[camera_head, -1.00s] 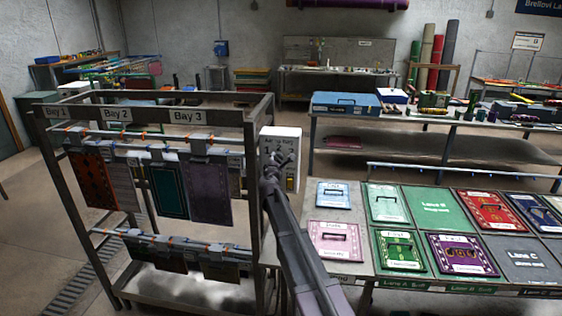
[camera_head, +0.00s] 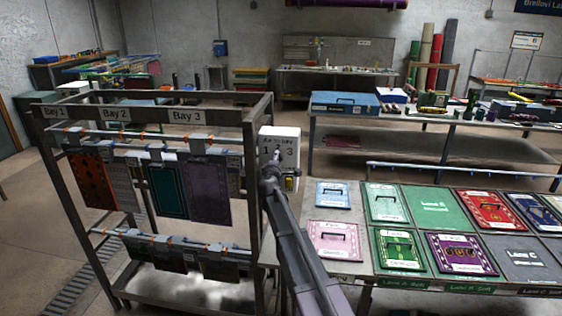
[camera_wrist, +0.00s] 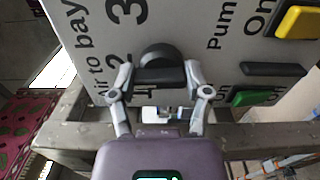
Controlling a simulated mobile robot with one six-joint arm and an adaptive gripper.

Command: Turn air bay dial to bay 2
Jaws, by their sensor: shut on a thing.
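The white control panel (camera_head: 293,147) stands at the right end of the rack and carries the air bay dial. In the wrist view its face (camera_wrist: 215,75) appears turned sideways, with "Air to bay" and the numbers 2 and 3 readable. The black dial (camera_wrist: 160,54) has a rounded edge and a raised bar. My gripper (camera_wrist: 158,76) has one finger on each side of the bar and is shut on it. In the head view my gripper (camera_head: 272,168) covers the dial. I cannot tell which number the dial points to.
On the panel are a yellow button (camera_wrist: 302,22) marked "On" and a green button (camera_wrist: 254,96). The metal rack (camera_head: 262,210) with hanging mats stands left of my arm. A table with mats in lanes (camera_head: 436,205) is on the right.

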